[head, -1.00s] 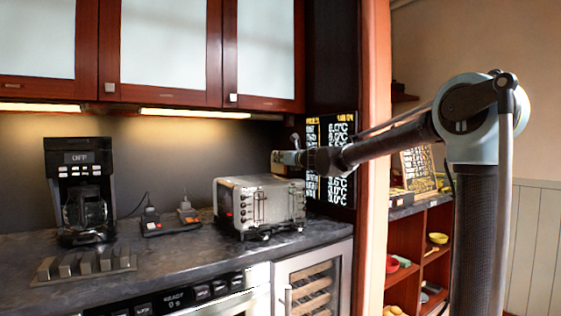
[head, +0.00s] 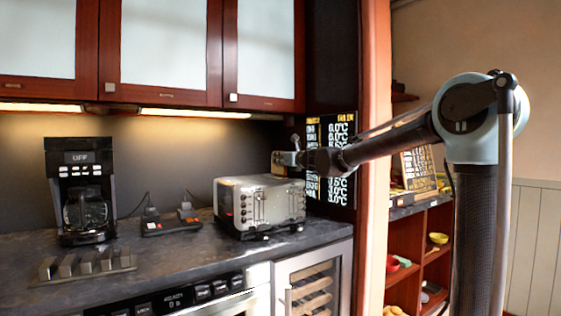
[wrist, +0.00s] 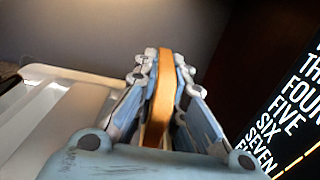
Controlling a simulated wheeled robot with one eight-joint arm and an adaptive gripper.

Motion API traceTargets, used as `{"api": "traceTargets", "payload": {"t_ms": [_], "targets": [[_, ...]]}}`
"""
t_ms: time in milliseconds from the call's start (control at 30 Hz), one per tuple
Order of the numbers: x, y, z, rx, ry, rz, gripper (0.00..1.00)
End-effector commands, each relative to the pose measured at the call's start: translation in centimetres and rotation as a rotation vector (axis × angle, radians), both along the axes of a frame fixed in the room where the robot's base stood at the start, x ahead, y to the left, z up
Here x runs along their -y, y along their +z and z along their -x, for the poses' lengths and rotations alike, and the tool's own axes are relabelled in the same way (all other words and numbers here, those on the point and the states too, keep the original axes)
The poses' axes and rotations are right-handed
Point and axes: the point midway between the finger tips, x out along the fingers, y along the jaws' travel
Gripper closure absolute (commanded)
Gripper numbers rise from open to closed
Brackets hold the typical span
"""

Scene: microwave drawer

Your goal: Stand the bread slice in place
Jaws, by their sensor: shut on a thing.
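The bread slice (wrist: 161,100) is a thin orange-brown slab seen edge-on in the wrist view. It stands upright between the two fingers of my gripper (wrist: 165,68), which are shut on its sides. Whether the slice touches the toaster cannot be told. A pale, shiny surface (wrist: 60,115) lies left of the fingers in the wrist view.
A coffee maker (head: 80,190) and a small dark device with upright parts (head: 168,222) stand left of the toaster. A rack with several slanted plates (head: 85,265) lies at the front left. A dark lettered board (head: 332,165) is close right of my gripper.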

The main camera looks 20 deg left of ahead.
Motion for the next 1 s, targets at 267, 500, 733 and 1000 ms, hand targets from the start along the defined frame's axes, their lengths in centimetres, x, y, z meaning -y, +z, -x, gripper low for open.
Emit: {"api": "traceTargets", "payload": {"t_ms": [267,500,733,1000], "targets": [[0.0,-0.6,0.0,0.0,0.0,0.0,1.0],[0.0,-1.1,0.0,0.0,0.0,0.0,1.0],[0.0,-1.5,0.0,0.0,0.0,0.0,1.0],[0.0,-2.1,0.0,0.0,0.0,0.0,1.0]]}}
